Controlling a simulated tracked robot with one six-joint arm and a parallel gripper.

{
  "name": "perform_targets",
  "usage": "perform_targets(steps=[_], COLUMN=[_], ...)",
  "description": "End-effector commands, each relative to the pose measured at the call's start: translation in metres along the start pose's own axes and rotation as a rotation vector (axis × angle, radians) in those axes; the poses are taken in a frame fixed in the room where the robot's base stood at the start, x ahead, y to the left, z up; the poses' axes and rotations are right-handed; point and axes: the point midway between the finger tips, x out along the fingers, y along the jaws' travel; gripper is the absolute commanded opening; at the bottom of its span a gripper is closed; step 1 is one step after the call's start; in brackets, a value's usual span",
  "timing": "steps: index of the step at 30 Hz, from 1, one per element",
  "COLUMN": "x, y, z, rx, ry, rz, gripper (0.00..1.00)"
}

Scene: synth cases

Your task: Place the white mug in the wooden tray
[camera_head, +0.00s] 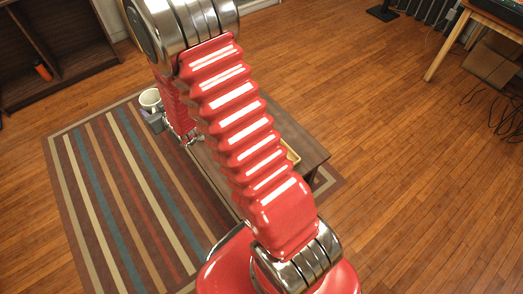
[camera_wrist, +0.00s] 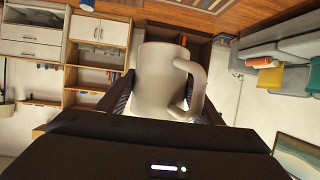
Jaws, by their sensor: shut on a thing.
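The white mug (camera_wrist: 156,82) stands out between the two dark fingers of my gripper (camera_wrist: 166,98) in the wrist view, with its handle toward the right. My gripper is shut on the mug. In the head view the mug (camera_head: 150,98) shows small at the left, beyond my red arm and above the striped rug, with part of my gripper (camera_head: 154,116) just below it. A light yellowish-brown edge (camera_head: 292,152) shows beside my arm on the low dark table; it may be the wooden tray. My arm hides the rest of it.
The low dark table (camera_head: 316,158) is largely hidden behind my arm. The striped rug (camera_head: 110,200) lies to its left. A dark shelf (camera_head: 60,50) stands at the upper left. A wooden desk (camera_head: 450,45) and loose cables are at the upper right.

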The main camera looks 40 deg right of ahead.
Motion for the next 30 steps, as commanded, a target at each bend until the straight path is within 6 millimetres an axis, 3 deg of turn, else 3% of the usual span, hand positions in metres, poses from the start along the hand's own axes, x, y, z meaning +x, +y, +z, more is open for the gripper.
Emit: perform_targets(steps=[3, 14, 23, 30], x=[0.008, 0.015, 0.004, -0.016], y=[0.035, 0.129, 0.201, 0.25], z=[0.019, 0.081, 0.143, 0.199], rx=[0.007, 0.015, 0.02, 0.025], ry=[-0.004, -0.003, -0.003, -0.003], rz=[0.014, 0.03, 0.043, 0.053], gripper=[0.3, 0.3, 0.3, 0.3])
